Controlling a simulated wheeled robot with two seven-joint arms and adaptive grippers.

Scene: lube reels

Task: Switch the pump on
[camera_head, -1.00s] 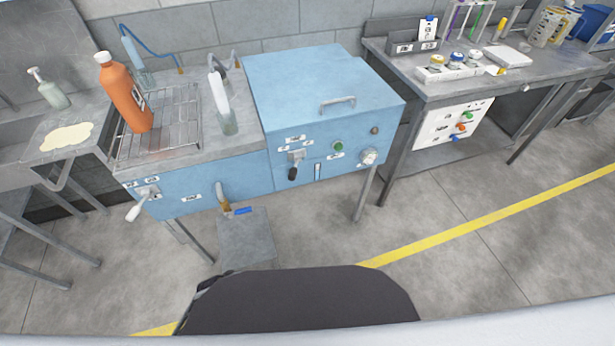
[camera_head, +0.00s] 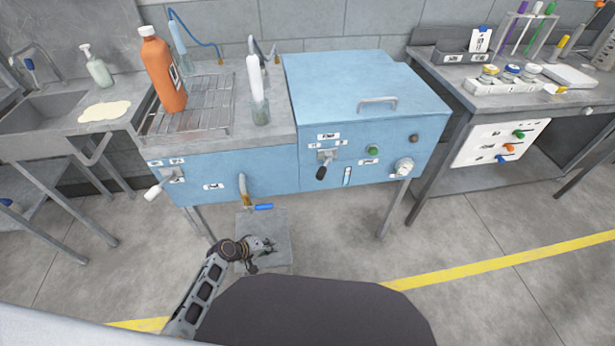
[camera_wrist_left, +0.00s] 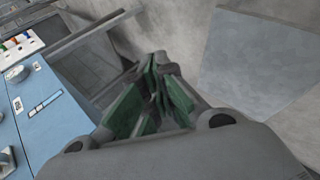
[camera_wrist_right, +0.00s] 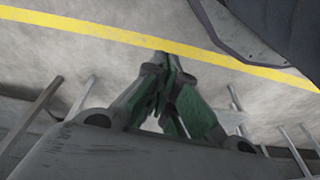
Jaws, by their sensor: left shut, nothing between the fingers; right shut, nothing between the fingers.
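A blue wash unit (camera_head: 235,175) has a lever switch with a white handle (camera_head: 153,192), tilted down-left, on its left front. The blue cabinet (camera_head: 345,80) beside it has a lever with a black handle (camera_head: 321,172), hanging down, a green button (camera_head: 373,150) and a round white gauge or knob (camera_head: 404,166). The labels are too small to read, so I cannot tell which control is the pump's. My left gripper (camera_head: 266,247) is shut and empty, low in front of the unit, apart from both levers. My right gripper (camera_wrist_right: 168,62) is shut and empty over the floor.
An orange bottle (camera_head: 163,75) stands on the wire rack (camera_head: 205,120). A tap with a blue handle (camera_head: 263,206) sticks out above a grey bin (camera_head: 278,225). A sink (camera_head: 50,108) is at left, a workbench (camera_head: 490,103) at right.

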